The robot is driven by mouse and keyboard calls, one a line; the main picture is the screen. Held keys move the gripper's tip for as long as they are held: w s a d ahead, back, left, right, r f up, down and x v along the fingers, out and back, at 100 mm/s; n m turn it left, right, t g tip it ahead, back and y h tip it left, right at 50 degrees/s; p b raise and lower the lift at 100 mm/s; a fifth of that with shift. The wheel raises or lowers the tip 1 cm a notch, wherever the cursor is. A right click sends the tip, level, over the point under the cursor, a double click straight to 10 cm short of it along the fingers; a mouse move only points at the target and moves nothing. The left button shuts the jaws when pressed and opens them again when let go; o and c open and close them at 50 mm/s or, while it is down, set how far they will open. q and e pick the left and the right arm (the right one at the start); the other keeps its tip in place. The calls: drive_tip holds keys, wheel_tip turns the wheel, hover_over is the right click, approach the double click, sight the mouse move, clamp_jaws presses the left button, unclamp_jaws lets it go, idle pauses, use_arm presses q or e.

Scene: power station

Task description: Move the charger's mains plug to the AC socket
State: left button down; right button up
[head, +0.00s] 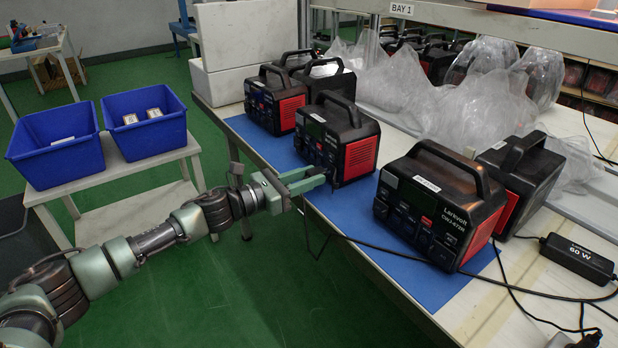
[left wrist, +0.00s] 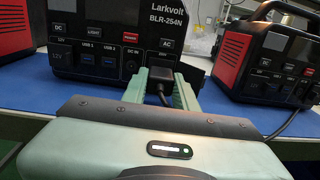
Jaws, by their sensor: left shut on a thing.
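My left gripper (head: 318,181) is at the lower front of the middle power station (head: 338,142). In the left wrist view this station (left wrist: 110,40), marked Larkvolt BLR-254N, fills the top left. The gripper's fingers (left wrist: 160,88) are shut on a black plug (left wrist: 160,76) with a dark cable, just below the AC label (left wrist: 166,43). The plug and fingers hide the AC socket, so I cannot tell whether the plug is in it. The charger (head: 578,259), a black box marked 60 W, lies at the right of the bench. My right gripper is not in view.
Another Larkvolt station (head: 440,205) stands to the right on the blue mat (head: 420,280); more stand behind. Black cable (head: 400,252) crosses the mat. Clear plastic wrap (head: 460,110) lies behind. Two blue bins (head: 57,165) stand on a side table; floor between is clear.

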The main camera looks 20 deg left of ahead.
use_arm(q)
drive_tip(key=shift+w+d, duration=0.15)
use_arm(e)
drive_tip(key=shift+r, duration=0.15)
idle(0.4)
use_arm(q)
drive_tip(key=shift+w+d, duration=0.25)
drive_tip(key=shift+w, duration=0.05)
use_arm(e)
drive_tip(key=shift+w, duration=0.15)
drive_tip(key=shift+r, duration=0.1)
use_arm(q)
drive_tip(key=shift+w+d, duration=0.15)
idle(0.4)
drive_tip(key=c, duration=1)
unclamp_jaws()
drive_tip(key=v, duration=0.8)
drive_tip(key=shift+b, duration=0.3)
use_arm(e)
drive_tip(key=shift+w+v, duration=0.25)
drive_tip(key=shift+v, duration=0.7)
